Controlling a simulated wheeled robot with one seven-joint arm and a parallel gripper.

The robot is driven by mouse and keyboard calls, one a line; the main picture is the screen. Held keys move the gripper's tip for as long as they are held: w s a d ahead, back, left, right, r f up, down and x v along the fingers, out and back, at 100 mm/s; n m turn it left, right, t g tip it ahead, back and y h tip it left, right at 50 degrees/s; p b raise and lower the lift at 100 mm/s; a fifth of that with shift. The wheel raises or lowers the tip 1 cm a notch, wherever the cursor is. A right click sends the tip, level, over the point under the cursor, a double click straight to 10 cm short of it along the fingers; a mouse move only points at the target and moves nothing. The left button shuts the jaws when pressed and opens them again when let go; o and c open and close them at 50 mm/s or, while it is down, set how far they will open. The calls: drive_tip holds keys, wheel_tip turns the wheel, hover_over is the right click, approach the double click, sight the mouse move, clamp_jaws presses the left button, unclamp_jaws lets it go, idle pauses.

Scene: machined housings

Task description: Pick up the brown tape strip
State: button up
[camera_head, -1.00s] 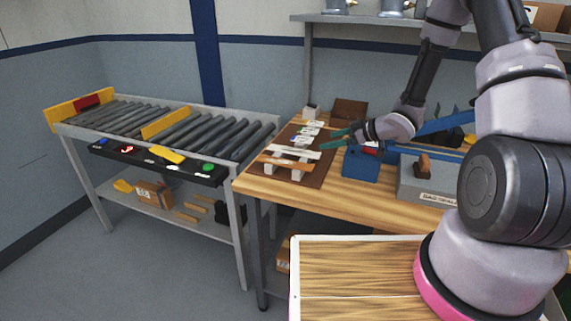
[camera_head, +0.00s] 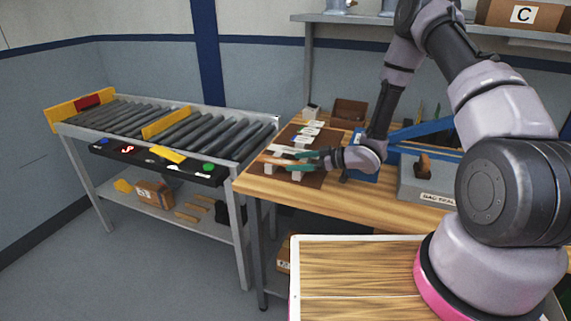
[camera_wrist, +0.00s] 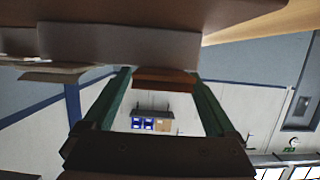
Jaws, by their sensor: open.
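The brown tape strip (camera_head: 270,161) lies across small white blocks on the brown mat (camera_head: 314,181) at the left end of the wooden bench. In the wrist view a brown strip end (camera_wrist: 165,82) shows between the tips of my two green fingers. My gripper (camera_head: 297,160) is open, low over the mat, pointing left with its fingers around the strip's line. It also shows in the wrist view (camera_wrist: 161,92), one finger on each side. I cannot tell whether either finger touches the strip. The fingers hide part of the strip in the head view.
A pale strip (camera_head: 285,150) lies just behind on the same supports. White labelled cards (camera_head: 310,133) lie further back on the mat. A blue fixture (camera_head: 365,166) and a grey block (camera_head: 405,185) stand to the right. A roller conveyor (camera_head: 190,130) stands left of the bench.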

sight(286, 163)
drive_tip(key=shift+x, duration=1.3)
drive_tip(key=c, duration=1.4)
